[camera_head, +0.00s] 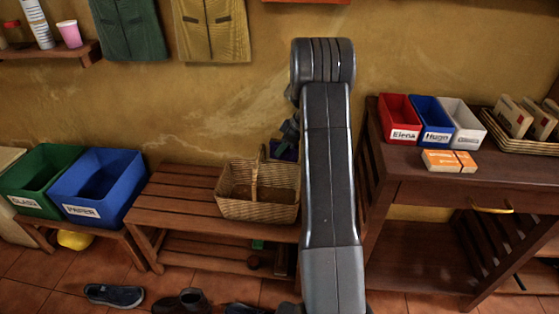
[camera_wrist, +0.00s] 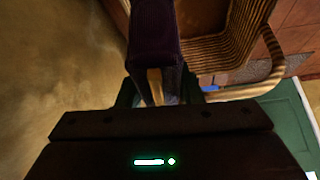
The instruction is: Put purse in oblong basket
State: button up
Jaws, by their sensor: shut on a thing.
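My gripper (camera_wrist: 158,88) is shut on a dark purple purse (camera_wrist: 155,35) in the wrist view. The purse also shows in the head view (camera_head: 283,152), partly hidden by my arm, at the back right of a wicker basket (camera_head: 232,208). This basket has an arched handle and stands on a slatted wooden bench. In the wrist view the basket (camera_wrist: 240,22) lies just right of the purse, with its handle at the lower right. The purse appears beside or above the basket rim; I cannot tell whether they touch. The basket's visible interior looks empty.
Blue (camera_head: 118,203) and green (camera_head: 28,200) bins stand to the left. On the right, a wooden table (camera_head: 460,185) bears red, blue and white bins, an orange-and-white box and a shallow wicker tray (camera_head: 515,143) with boxes. Shoes (camera_head: 114,295) lie on the floor. The wall is close behind.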

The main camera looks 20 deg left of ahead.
jog(key=shift+s+a+f+n, duration=0.2)
jog(key=shift+a+f+n, duration=0.15)
jog(key=shift+f, duration=0.2)
jog(key=shift+a+f, duration=0.1)
jog(key=shift+f, duration=0.1)
jog(key=shift+f+b, duration=2.15)
jog(key=shift+f, duration=4)
jog(key=o, duration=1.1)
